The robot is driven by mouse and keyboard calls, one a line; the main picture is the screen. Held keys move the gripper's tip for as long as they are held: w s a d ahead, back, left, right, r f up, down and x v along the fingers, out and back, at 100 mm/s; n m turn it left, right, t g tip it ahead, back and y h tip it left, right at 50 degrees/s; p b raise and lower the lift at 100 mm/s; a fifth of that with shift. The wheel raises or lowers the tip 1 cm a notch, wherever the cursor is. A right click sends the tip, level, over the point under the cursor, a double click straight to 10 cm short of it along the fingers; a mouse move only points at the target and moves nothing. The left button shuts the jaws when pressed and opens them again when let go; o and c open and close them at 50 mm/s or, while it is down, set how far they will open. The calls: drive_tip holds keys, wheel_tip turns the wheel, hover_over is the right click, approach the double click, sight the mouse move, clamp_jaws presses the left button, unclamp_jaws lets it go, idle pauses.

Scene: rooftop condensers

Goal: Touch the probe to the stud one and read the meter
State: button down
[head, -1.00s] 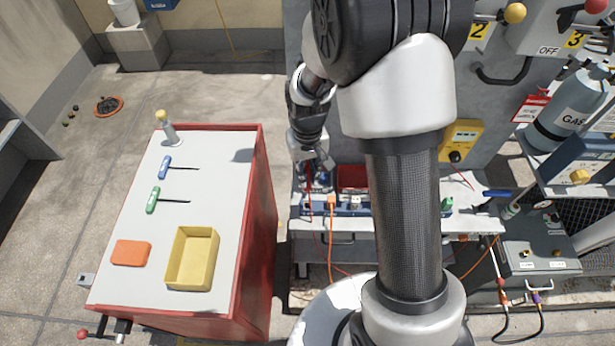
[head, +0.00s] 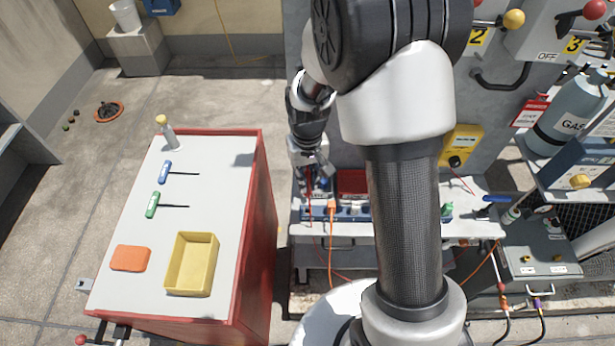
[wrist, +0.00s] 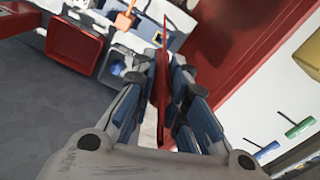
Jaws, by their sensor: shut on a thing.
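My gripper (head: 316,184) hangs over the left part of the bench along the grey cabinet. In the wrist view, my gripper (wrist: 160,75) is shut on a thin red probe (wrist: 161,92), which stands out beyond the fingertips. A yellow box with a pale label and a round knob (head: 461,146), perhaps the meter, is on the cabinet front right of my arm; its reading is too small to make out. A red lead runs from it. I cannot pick out stud one; my arm hides part of the bench.
A red-sided table (head: 228,188) on the left carries screwdrivers, an orange block (head: 130,258) and a yellow tray (head: 190,291). A red bin (head: 353,183) and a power strip with an orange plug are close to my gripper. A gas bottle (head: 570,110) stands at right.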

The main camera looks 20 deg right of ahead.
sight(307, 171)
idle(0.4)
drive_tip(key=shift+r+p, duration=1.6)
drive_tip(key=shift+r, duration=0.45)
drive_tip(key=c, duration=2.1)
unclamp_jaws()
clamp_jaws()
